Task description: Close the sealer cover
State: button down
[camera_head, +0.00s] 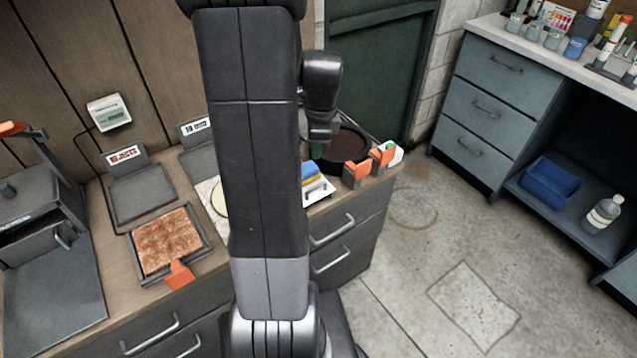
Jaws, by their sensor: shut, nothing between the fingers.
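A dark grey machine (35,205) at the left edge of the bench seems to be the sealer. The picture's left edge cuts off part of the machine. My gripper (317,146) points down over the right part of the bench, far from the machine. It is shut and empty, its tips partly hidden behind my arm.
A framed brown slab (168,242) with an orange clip lies mid-bench, near a dark scale-like plate (140,196). A round dark pan (343,148), orange clips (358,172) and a white tray (318,190) are at the right. My arm hides the bench's middle. The floor at right is clear.

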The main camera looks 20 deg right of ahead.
jog(key=s+d+m+t+p, duration=0.1)
jog(key=s+d+m+t, duration=0.15)
jog(key=s+m, duration=0.75)
jog(key=m, duration=0.2)
send_over(319, 198)
jog(key=shift+g, duration=0.45)
jog(key=shift+s+d+f+b, duration=0.1)
jog(key=shift+s+f+b, duration=0.1)
jog(key=shift+f, duration=2.3)
jog(key=shift+s+d+f+b, duration=0.1)
jog(key=shift+s+f, duration=0.1)
jog(key=shift+f, duration=2.3)
jog(key=shift+w+a+r+p, duration=0.15)
jog(key=shift+w+p, duration=0.2)
jog(key=shift+w, duration=0.05)
jog(key=w+a+p, duration=0.1)
jog(key=w, duration=0.2)
jog(key=w+a+p, duration=0.1)
jog(key=w+p, duration=0.1)
jog(key=w, duration=0.1)
jog(key=w+a+p, duration=0.1)
jog(key=w, duration=0.3)
jog(key=shift+a+p, duration=0.25)
jog(key=shift+p, duration=0.15)
